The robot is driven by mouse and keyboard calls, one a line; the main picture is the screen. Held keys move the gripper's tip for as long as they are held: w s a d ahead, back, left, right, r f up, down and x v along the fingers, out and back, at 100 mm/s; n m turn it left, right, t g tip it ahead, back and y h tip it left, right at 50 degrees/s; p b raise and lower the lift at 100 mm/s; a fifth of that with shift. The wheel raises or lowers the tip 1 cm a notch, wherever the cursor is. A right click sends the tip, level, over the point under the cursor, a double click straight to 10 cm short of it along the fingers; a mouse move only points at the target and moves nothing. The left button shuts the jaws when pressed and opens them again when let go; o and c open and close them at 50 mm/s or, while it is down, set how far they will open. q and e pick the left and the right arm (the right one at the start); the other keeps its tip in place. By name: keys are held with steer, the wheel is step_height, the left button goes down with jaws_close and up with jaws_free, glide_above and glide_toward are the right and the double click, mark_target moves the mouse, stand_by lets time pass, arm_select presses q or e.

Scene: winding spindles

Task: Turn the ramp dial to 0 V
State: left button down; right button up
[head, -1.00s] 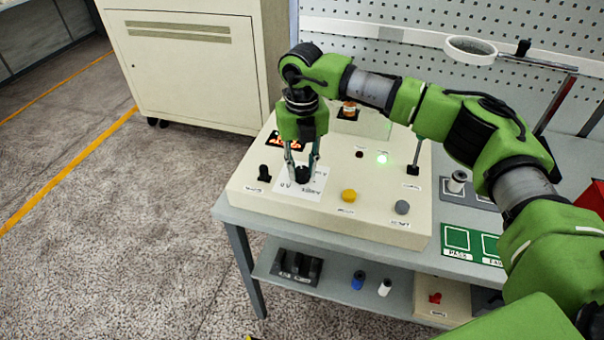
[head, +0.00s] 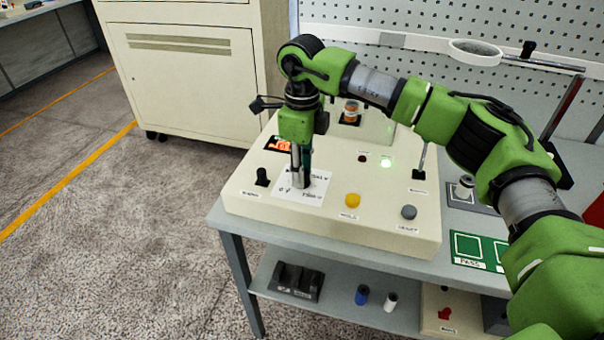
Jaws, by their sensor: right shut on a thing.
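The ramp dial sits on a white scale plate (head: 312,190) on top of the cream tester box (head: 385,228). My right gripper (head: 301,183) points straight down over the plate and is shut on the dial, its fingers reaching down to it. The fingers and wrist hide most of the dial, so its pointer cannot be read. A "0 V" mark shows at the plate's lower left. A lit orange display (head: 279,144) is partly behind the gripper. My left gripper is not in view.
A ring on an arm (head: 474,52) stands behind. Green PASS mat (head: 466,247) lies right.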

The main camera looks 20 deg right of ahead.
steer(key=n+b, duration=0.1)
steer(key=n, duration=0.3)
steer(key=shift+n, duration=0.3)
steer(key=n, duration=0.5)
steer(key=shift+r+b, duration=0.15)
steer(key=shift+b, duration=0.2)
steer(key=shift+n, duration=0.3)
steer(key=o, duration=1.1)
step_height(320, 180, up, 12)
